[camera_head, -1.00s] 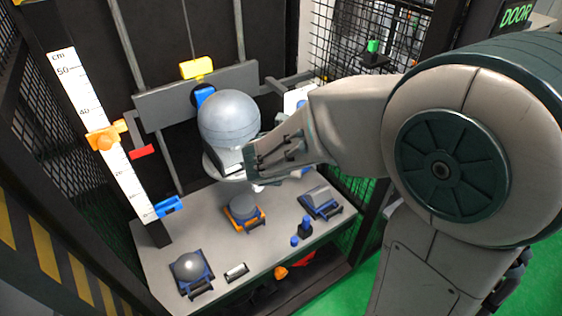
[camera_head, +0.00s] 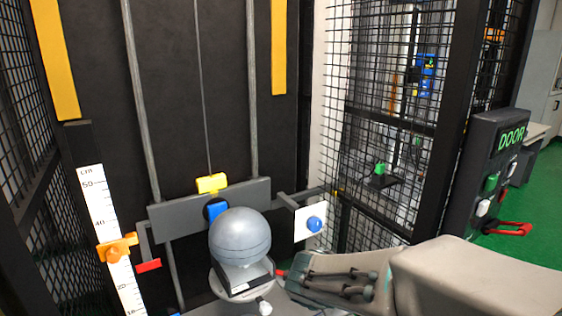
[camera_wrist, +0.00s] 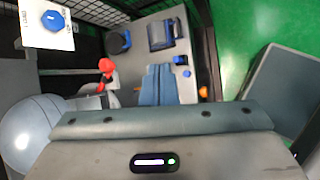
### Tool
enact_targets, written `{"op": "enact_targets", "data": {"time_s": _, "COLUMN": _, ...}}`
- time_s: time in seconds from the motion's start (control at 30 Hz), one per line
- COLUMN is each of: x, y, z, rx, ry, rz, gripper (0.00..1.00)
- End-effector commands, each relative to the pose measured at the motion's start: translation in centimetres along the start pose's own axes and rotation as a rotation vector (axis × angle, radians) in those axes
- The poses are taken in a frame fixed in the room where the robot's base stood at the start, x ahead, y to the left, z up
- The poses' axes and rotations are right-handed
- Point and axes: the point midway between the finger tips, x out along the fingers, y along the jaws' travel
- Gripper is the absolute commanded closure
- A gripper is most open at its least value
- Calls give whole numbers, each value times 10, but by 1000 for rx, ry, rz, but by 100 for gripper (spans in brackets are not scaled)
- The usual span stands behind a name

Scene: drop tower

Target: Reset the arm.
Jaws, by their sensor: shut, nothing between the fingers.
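My gripper shows in the wrist view (camera_wrist: 160,84) as two blue-grey fingers side by side, shut and empty, over the grey table top (camera_wrist: 183,88). In the head view my arm reaches in from the lower right. Its wrist end is close to the right of a big grey ball (camera_head: 240,238) on a round stand; I cannot tell if they touch. The fingertips do not show clearly in the head view. In the wrist view the ball (camera_wrist: 27,125) lies left of the fingers.
A white panel with a blue knob (camera_head: 314,225) is right of the ball. A ruler with an orange slider (camera_head: 117,247) stands left. Black mesh (camera_head: 385,120) and a DOOR box (camera_head: 497,165) are at right. In the wrist view, blue-and-grey blocks (camera_wrist: 161,35) sit on the table.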

Motion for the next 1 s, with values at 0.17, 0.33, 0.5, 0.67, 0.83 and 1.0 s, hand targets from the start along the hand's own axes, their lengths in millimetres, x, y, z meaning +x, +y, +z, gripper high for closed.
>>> {"op": "enact_targets", "data": {"time_s": 0.17, "x": -24, "y": -54, "z": 32, "rx": 725, "ry": 14, "rz": -165, "gripper": 100}}
{"op": "enact_targets", "data": {"time_s": 0.33, "x": -50, "y": -93, "z": 33, "rx": 1362, "ry": 43, "rz": -332, "gripper": 100}}
{"op": "enact_targets", "data": {"time_s": 0.5, "x": -71, "y": -110, "z": 24, "rx": 1779, "ry": 77, "rz": -467, "gripper": 100}}
{"op": "enact_targets", "data": {"time_s": 0.67, "x": -78, "y": -114, "z": 19, "rx": 1933, "ry": 94, "rz": -528, "gripper": 100}}
{"op": "enact_targets", "data": {"time_s": 0.83, "x": -79, "y": -114, "z": 18, "rx": 1948, "ry": 94, "rz": -535, "gripper": 100}}
{"op": "enact_targets", "data": {"time_s": 1.0, "x": -79, "y": -114, "z": 19, "rx": 1945, "ry": 95, "rz": -534, "gripper": 100}}
